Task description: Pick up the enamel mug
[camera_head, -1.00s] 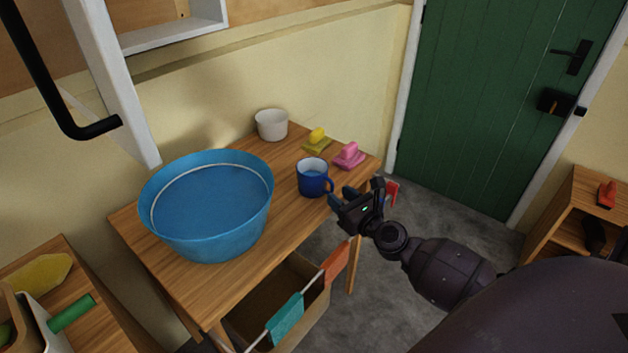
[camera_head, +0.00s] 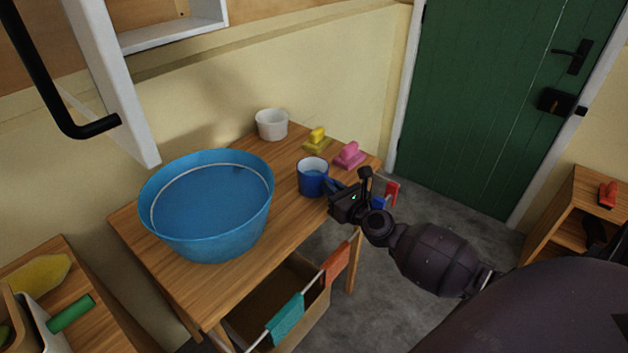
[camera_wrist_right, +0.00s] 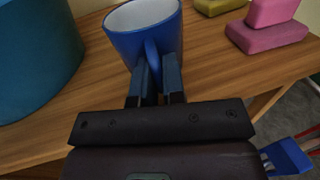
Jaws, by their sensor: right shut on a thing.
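The blue enamel mug (camera_head: 312,178) with a pale inside stands upright on the wooden table, right of the large blue basin. Its handle points toward my right gripper (camera_head: 332,186). In the right wrist view the mug (camera_wrist_right: 146,28) is straight ahead, and the right gripper (camera_wrist_right: 156,75) has its two fingers closed on either side of the mug's handle (camera_wrist_right: 151,58). The lower part of the handle is hidden between the fingers. My left gripper is not in view.
The blue basin (camera_head: 205,240) fills the table's (camera_head: 185,285) left part. Coloured cloths (camera_head: 286,318) hang on a rail at the table's front.

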